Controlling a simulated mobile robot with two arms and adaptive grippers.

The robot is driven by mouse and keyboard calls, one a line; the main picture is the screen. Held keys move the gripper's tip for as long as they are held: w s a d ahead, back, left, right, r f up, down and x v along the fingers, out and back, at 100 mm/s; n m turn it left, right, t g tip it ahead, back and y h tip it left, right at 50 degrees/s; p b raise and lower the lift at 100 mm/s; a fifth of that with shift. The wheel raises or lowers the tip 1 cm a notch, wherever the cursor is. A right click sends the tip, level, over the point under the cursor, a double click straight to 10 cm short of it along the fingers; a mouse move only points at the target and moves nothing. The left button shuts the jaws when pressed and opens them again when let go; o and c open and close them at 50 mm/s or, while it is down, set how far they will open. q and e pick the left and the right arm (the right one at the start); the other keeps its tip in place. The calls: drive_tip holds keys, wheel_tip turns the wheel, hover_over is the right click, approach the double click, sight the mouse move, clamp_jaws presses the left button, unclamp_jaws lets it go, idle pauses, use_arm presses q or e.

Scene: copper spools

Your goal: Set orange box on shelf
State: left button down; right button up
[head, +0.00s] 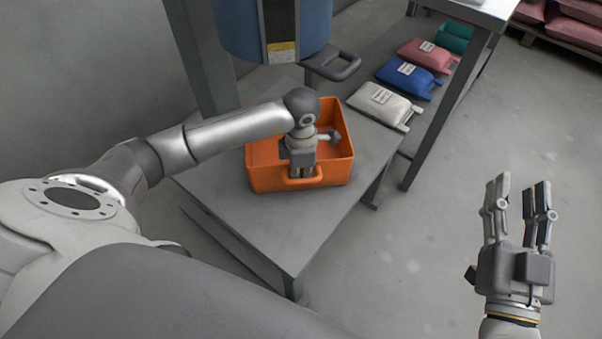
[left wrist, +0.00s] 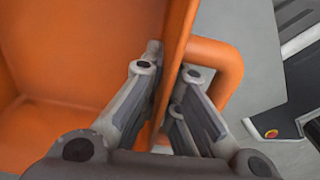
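The orange box (head: 265,176) is an open-topped bin with a handle, sitting on the grey metal shelf (head: 255,235) in the head view. My left gripper (head: 302,174) is at the box's near wall, by the handle. In the left wrist view, the wall of the orange box (left wrist: 70,55) runs between the two fingers of my left gripper (left wrist: 165,110), with the orange handle (left wrist: 228,75) on the outer side. The fingers look closed on the wall. My right gripper (head: 517,205) is empty, with its fingers apart, over the floor at the right.
A blue cylinder (head: 232,30) stands behind the box. White (head: 378,103), blue (head: 408,78) and pink (head: 428,54) bags lie in a row to the right, with a green bag behind. A metal table (head: 470,10) stands at the top right. The shelf's near part is clear.

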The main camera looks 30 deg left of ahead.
use_arm(q)
drive_tip(key=c, duration=1.6)
unclamp_jaws()
drive_tip(key=shift+f, duration=0.1)
drive_tip(key=shift+c, duration=0.2)
use_arm(e)
drive_tip(key=shift+r, duration=0.35)
